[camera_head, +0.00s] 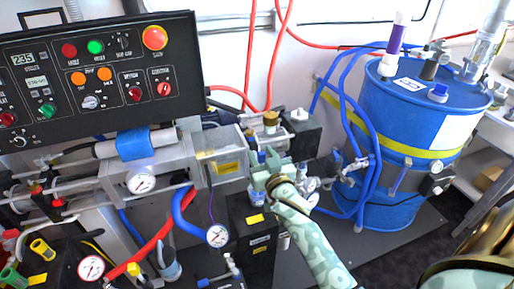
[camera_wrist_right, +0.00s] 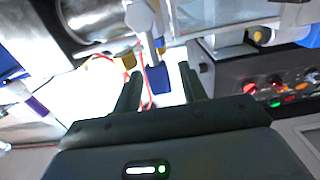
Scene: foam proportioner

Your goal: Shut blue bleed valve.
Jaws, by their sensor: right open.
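A small blue valve handle (camera_wrist_right: 158,79) hangs from a pale fitting in the right wrist view. It lies in the gap between the fingers of my right gripper (camera_wrist_right: 159,70), with light showing on both sides of it. Whether the handle is within finger reach or beyond the tips is hard to tell. In the head view my right gripper (camera_head: 264,163) is at the fittings right of the clear-sided block, at the middle of the rig. The gripper is open. The valve is mostly hidden there by the gripper and wrist. My left gripper is not in view.
A black control panel (camera_head: 95,80) is at upper left. A blue drum (camera_head: 405,130) with blue hoses stands at right. A pressure gauge (camera_head: 217,235) hangs below left of the gripper. A black box (camera_head: 252,240) sits below it. Grey floor is clear between box and drum.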

